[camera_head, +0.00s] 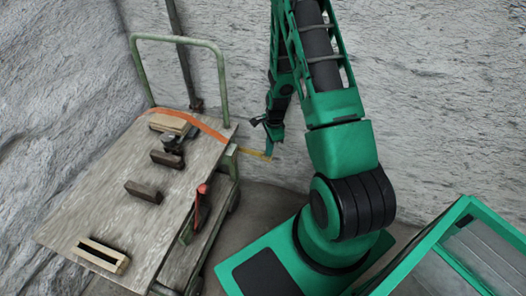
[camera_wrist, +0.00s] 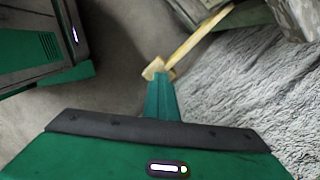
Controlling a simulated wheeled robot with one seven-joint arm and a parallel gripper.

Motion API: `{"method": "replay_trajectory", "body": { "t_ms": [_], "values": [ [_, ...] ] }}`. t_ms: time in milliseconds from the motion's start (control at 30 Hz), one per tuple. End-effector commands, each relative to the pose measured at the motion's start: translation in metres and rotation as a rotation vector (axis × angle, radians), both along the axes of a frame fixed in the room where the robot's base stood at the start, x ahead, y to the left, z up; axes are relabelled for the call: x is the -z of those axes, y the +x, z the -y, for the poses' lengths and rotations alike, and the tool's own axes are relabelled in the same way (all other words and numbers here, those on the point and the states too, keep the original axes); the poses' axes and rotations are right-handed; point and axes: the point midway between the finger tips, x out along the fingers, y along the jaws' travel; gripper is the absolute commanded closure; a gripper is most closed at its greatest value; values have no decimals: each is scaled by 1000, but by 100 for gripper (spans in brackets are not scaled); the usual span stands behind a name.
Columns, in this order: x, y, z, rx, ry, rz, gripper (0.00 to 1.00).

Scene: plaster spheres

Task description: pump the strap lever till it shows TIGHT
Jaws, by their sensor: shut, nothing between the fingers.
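An orange strap (camera_head: 195,120) runs across the cart's deck to its right edge. A yellow lever (camera_head: 252,153) sticks out from that edge, nearly level in the head view. In the wrist view the yellow lever (camera_wrist: 200,40) runs from the upper right down to a pale block-like end. My gripper (camera_head: 268,152) is shut and empty at the lever's outer end. In the wrist view my gripper's fingertips (camera_wrist: 160,78) meet or overlap this end; I cannot tell whether they press on it. No TIGHT marking can be read in either view.
The flat cart (camera_head: 100,205) has a green push handle (camera_head: 222,85) at its far end. Dark blocks (camera_head: 143,191) and a wooden box (camera_head: 101,255) lie on it. A red-knobbed lever (camera_head: 201,190) stands at its right side. Rough plaster walls (camera_head: 430,90) rise close behind.

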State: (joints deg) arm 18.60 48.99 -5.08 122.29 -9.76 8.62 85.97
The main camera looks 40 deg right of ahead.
Motion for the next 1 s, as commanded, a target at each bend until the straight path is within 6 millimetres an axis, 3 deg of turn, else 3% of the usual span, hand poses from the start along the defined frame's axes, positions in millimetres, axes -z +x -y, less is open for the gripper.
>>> {"method": "replay_trajectory", "body": {
  "t_ms": [433, 733, 1000],
  "values": [
    [1, 2, -3, -4, 4, 4, 100],
    [-8, -6, 24, -1, 3, 3, 100],
    [-8, -7, 27, -3, 3, 2, 100]
  ]
}}
